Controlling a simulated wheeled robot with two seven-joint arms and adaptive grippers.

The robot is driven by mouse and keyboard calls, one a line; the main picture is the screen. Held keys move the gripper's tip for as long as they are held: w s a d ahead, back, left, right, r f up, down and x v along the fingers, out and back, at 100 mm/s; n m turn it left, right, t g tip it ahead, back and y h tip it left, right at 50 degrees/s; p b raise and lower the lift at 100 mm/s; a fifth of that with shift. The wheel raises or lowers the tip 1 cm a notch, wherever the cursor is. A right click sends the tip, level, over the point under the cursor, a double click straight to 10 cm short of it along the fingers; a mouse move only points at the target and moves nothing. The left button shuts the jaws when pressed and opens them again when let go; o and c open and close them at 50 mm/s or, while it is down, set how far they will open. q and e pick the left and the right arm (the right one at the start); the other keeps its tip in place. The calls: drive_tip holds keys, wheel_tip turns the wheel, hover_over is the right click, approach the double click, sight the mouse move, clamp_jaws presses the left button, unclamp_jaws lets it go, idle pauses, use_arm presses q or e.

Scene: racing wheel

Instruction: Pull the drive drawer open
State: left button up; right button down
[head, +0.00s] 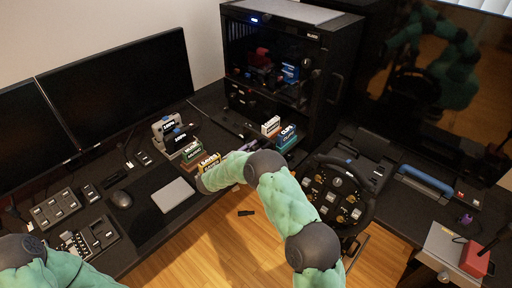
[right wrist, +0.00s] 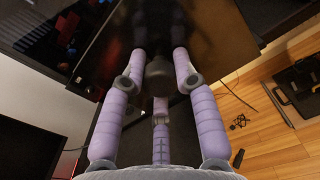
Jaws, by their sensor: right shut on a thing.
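The black computer case (head: 318,90) stands on the desk at the back, its lower front carrying dark drawer fronts (head: 250,101). In the head view my right arm reaches to the case's lower front, and its forearm mostly hides my right gripper (head: 246,147). In the right wrist view the two lavender fingers of my right gripper (right wrist: 158,62) close in on a dark piece (right wrist: 157,82) against a dark glossy surface. It appears to be the drive drawer's handle, though it is too dark to be sure. How far the drawer is out cannot be told. My left gripper is out of view.
Small labelled boxes (head: 284,135) stand close to the right of my right gripper. A racing wheel (head: 338,196) is to the right of my arm. Monitors (head: 120,85), a mouse (head: 121,199) and a grey pad (head: 173,195) are at left. The wooden floor below is mostly clear.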

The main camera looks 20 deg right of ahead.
drive_tip(key=shift+a+r, duration=0.1)
drive_tip(key=shift+r, duration=0.05)
drive_tip(key=c, duration=1)
unclamp_jaws()
drive_tip(key=shift+o, duration=0.3)
drive_tip(key=shift+s+a+r, duration=0.1)
drive_tip(key=shift+s+a, duration=0.05)
drive_tip(key=v, duration=1.2)
